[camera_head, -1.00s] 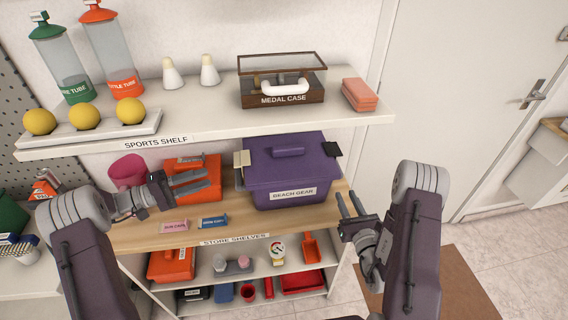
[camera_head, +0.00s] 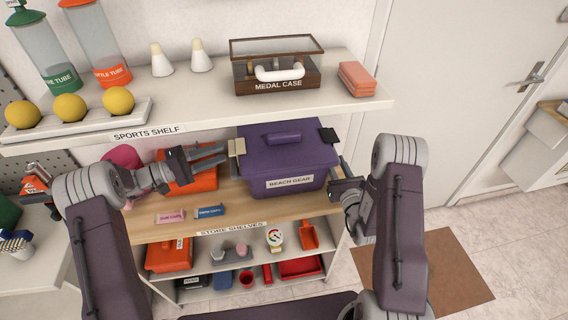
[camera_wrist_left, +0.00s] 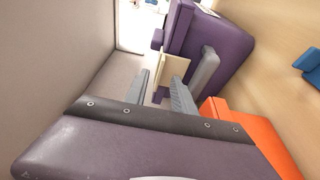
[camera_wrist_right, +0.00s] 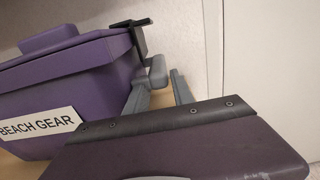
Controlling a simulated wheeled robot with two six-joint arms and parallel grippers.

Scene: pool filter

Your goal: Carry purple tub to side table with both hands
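The purple tub (camera_head: 283,162), labelled BEACH GEAR, stands lidded on the wooden middle shelf. It has a cream clip (camera_head: 237,147) on its left side and a black clip (camera_head: 328,135) on its right. My left gripper (camera_head: 224,154) is open at the tub's left side. In the left wrist view its fingers (camera_wrist_left: 158,88) stand apart near the cream clip and a grey handle (camera_wrist_left: 205,72). My right gripper (camera_head: 338,170) is at the tub's right side. In the right wrist view its fingers (camera_wrist_right: 160,85) are apart, with a grey handle (camera_wrist_right: 158,72) between or just beyond them.
The sports shelf (camera_head: 200,115) overhangs behind the tub, carrying a medal case (camera_head: 275,78). An orange bin (camera_head: 195,180) sits left of the tub, below my left gripper. Two small packets (camera_head: 190,213) lie in front. A wood-topped white unit (camera_head: 545,140) stands far right.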

